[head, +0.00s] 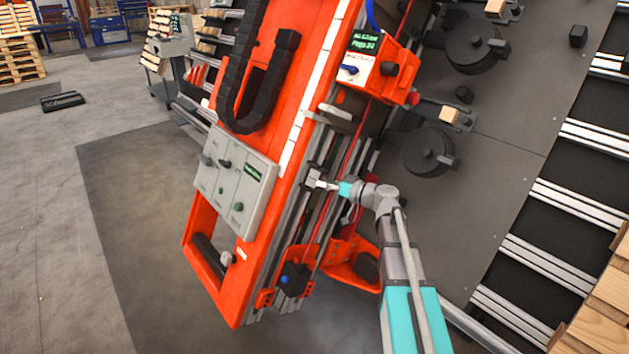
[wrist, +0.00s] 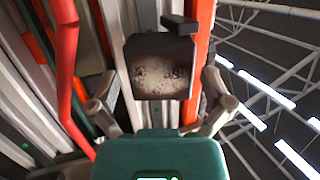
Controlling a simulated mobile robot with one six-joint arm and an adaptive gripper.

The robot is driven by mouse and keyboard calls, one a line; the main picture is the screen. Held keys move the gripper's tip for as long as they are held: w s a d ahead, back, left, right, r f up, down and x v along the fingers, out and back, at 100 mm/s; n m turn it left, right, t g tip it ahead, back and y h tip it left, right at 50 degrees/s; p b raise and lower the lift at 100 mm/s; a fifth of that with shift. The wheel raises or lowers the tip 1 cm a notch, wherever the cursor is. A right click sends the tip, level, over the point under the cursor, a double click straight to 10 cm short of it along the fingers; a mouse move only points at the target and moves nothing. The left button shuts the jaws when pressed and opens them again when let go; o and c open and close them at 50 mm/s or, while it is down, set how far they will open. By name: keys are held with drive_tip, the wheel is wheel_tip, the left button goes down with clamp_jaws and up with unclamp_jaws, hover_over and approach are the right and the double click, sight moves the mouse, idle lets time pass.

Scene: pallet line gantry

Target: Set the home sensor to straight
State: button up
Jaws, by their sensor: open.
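My gripper (head: 322,184) is at the orange gantry's rail side in the head view. In the wrist view my gripper (wrist: 160,98) is open, one finger on each side of a dark box with a worn brownish face (wrist: 160,72). A short black bar (wrist: 180,25) sticks out at the box's upper right. The box appears to be between or just beyond the fingertips; I cannot tell whether they touch it. No label shows, so I cannot tell for sure that it is the home sensor. In the head view my gripper hides most of this spot.
A red bar (wrist: 66,75) runs close beside the left finger. The orange gantry (head: 290,100) carries a grey control panel (head: 236,180), an orange switch box (head: 385,70) and a dark box with a blue part (head: 294,277). Round black rollers (head: 428,150) stand right.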

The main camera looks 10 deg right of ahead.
sight(315, 180)
drive_tip(key=shift+x, duration=1.8)
drive_tip(key=c, duration=0.9)
drive_tip(key=shift+o, duration=0.2)
drive_tip(key=shift+s, duration=0.1)
drive_tip(key=shift+r+m+h, duration=0.1)
drive_tip(key=shift+m+h, duration=0.2)
drive_tip(key=shift+s+m+t+h+p, duration=0.2)
drive_tip(key=shift+m+t+h+p, duration=0.3)
drive_tip(key=shift+t+h+p, duration=0.15)
drive_tip(key=shift+d+m+t+h+p, duration=0.15)
drive_tip(key=shift+m+t+h+p, duration=0.2)
drive_tip(key=shift+m+h+p, duration=0.5)
drive_tip(key=shift+d+m+h, duration=0.1)
drive_tip(key=shift+m+h, duration=0.25)
drive_tip(key=shift+h, duration=0.45)
